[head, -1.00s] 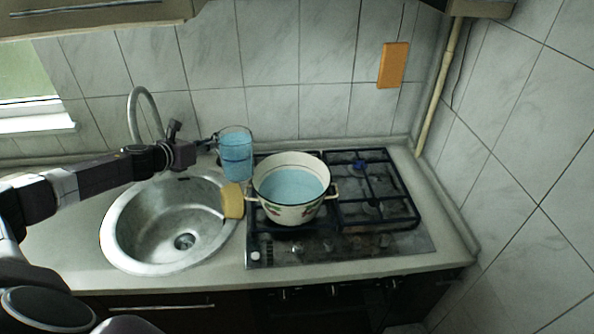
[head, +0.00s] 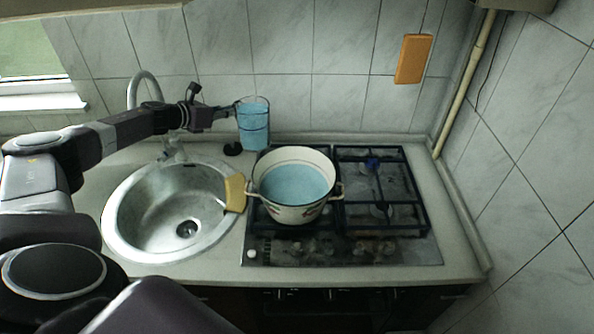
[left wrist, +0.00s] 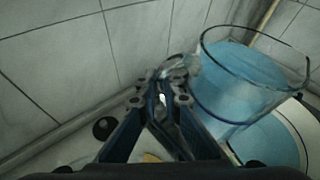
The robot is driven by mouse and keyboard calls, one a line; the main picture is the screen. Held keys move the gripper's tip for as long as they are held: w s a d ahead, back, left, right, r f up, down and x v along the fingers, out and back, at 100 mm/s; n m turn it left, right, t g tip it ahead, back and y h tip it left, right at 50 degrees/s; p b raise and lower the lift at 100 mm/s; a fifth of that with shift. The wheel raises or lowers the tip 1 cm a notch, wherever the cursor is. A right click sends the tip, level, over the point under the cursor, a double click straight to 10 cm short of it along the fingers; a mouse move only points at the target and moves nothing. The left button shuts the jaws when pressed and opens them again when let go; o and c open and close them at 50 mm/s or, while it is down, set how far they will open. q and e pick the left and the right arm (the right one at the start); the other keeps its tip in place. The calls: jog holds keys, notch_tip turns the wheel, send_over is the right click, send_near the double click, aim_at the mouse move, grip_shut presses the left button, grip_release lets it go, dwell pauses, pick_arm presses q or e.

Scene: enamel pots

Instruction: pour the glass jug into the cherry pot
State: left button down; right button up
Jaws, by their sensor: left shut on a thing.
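The glass jug (head: 254,128) holds blue liquid and looks nearly upright in the head view. It is in the air behind and left of the cherry pot, apart from it. My left gripper (head: 236,109) is shut on the jug's handle. In the left wrist view the gripper (left wrist: 168,84) pinches the handle, with the jug (left wrist: 232,90) to its right. The cherry pot (head: 292,215), white enamel with red and green decoration, stands on the left part of the hob. Blue liquid shows inside it. My right gripper is not in view.
A round steel sink (head: 150,215) lies left of the hob, with a curved tap (head: 145,80) behind it. A yellow sponge (head: 235,192) sits on the sink's right rim. A small dark round thing (head: 232,149) is on the counter behind. The hob's right grate (head: 385,200) is empty.

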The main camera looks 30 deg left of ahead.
aim_at(238, 104)
pick_arm(q)
jog(key=shift+r, duration=0.45)
jog(key=shift+d+r+m+p, duration=0.3)
jog(key=shift+d+p, duration=0.05)
jog(key=shift+p, duration=0.05)
jog(key=shift+s+d+r+m+y, duration=0.2)
jog(key=shift+r+m+y, duration=0.1)
jog(key=shift+y, duration=0.2)
jog(key=shift+s+r, duration=0.1)
jog(key=shift+r, duration=0.15)
jog(key=shift+w+d, duration=0.2)
jog(key=shift+d+r+m, duration=0.15)
jog(key=shift+r+m, duration=0.1)
jog(key=shift+m, duration=0.05)
jog(key=shift+s+r+t+y, duration=0.3)
